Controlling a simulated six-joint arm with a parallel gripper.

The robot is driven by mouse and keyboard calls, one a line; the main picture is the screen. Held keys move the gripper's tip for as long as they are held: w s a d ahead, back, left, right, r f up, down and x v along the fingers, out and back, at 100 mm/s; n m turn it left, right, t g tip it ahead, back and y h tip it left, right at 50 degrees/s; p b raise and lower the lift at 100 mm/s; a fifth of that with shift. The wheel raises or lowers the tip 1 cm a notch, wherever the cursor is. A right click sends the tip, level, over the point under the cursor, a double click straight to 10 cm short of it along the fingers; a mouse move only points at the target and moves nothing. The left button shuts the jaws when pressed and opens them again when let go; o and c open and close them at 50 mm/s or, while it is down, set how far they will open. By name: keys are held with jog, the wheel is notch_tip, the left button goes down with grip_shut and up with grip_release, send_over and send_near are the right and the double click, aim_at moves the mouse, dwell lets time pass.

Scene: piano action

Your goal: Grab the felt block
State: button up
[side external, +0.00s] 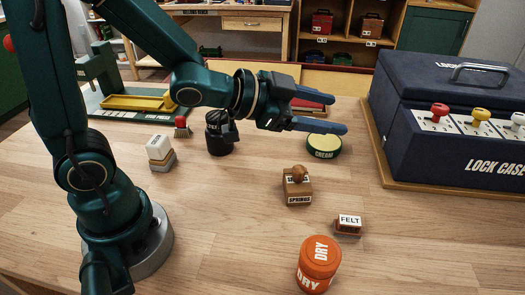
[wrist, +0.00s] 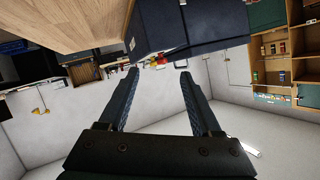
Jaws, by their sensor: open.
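The felt block (side external: 348,225) is a small brown block with a white "FELT" label. It sits on the wooden table toward the front right in the side external view. My gripper (side external: 337,115) is open and empty, held above the table, behind and well above the felt block. Its two blue fingers point right toward the lock case. In the wrist view my gripper's fingers (wrist: 158,75) are spread with nothing between them. The felt block cannot be made out in the wrist view.
An orange "DRY" jar (side external: 319,264) stands near the felt block. A wooden "SPRINGS" stamp (side external: 297,188) and a round green-edged tin (side external: 323,147) stand behind it. The big blue lock case (side external: 450,125) fills the right. A black cup (side external: 220,135) and white block (side external: 159,148) stand left.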

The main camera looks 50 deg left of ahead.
jog(key=s+d+f+m+g+h, duration=0.2)
jog(key=d+f+h, duration=0.25)
jog(key=f, duration=0.25)
jog(key=n+g, duration=0.1)
jog(key=g, duration=0.1)
send_near(349, 220)
jog(key=x, duration=0.3)
jog(key=shift+w+d+r, duration=0.2)
jog(key=shift+w+d, duration=0.05)
jog(key=shift+w, duration=0.05)
jog(key=shift+d+f+g+y, duration=0.1)
jog(key=shift+f+g+y, duration=0.15)
jog(key=shift+g, duration=0.05)
jog(key=shift+x, duration=2.4)
grip_shut()
